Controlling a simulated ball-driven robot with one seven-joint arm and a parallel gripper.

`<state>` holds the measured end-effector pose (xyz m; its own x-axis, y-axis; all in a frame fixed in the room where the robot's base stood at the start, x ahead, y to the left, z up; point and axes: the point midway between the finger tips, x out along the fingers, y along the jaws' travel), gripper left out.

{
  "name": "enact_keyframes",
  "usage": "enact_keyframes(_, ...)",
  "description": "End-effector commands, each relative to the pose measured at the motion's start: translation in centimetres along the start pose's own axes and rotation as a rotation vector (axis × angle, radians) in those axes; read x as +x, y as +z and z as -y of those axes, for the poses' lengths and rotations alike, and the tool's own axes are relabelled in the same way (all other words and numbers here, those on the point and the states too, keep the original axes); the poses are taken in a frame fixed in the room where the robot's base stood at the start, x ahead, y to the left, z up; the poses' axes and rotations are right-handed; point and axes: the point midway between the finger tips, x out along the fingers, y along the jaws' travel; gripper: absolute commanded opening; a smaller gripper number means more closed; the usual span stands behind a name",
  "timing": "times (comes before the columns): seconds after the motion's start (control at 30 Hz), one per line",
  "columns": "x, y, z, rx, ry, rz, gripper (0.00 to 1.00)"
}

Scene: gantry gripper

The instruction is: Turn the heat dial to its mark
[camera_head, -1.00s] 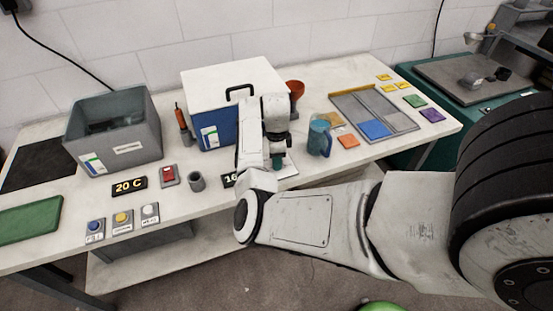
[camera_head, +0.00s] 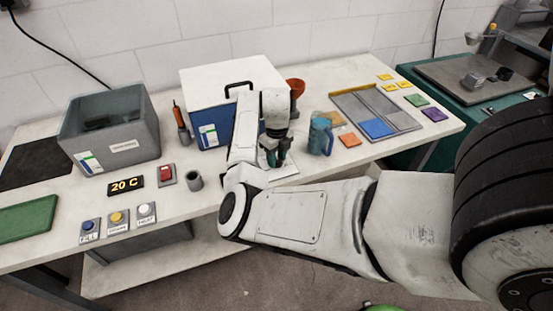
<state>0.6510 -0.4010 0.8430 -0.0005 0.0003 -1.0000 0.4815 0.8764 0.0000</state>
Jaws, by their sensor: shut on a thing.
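My gripper (camera_head: 275,158) points down in front of the blue and white box, at the middle of the table. It is shut on a small teal piece, which seems to be the heat dial (camera_head: 271,157); the fingers hide most of it. A pale plate (camera_head: 288,170) shows below and to the right of the fingers. I cannot make out the mark or the dial's angle. A black display (camera_head: 126,186) reading 20 C lies on the left of the table.
The blue and white box (camera_head: 208,134) stands close behind my gripper. A blue mug (camera_head: 320,136) stands close to its right. A grey bin (camera_head: 118,150) is farther left.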

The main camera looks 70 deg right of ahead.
Motion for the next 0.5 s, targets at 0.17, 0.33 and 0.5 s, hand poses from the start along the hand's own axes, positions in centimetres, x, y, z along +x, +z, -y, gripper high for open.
enact_keyframes(0.17, 0.07, 0.1, -0.02, 0.127, 0.0, 0.002, 0.06)
enact_keyframes(0.33, 0.02, 0.07, 0.02, 0.216, 0.0, 0.002, 0.06)
enact_keyframes(0.5, -0.05, 0.09, 0.02, 0.269, 0.0, 0.002, 0.06)
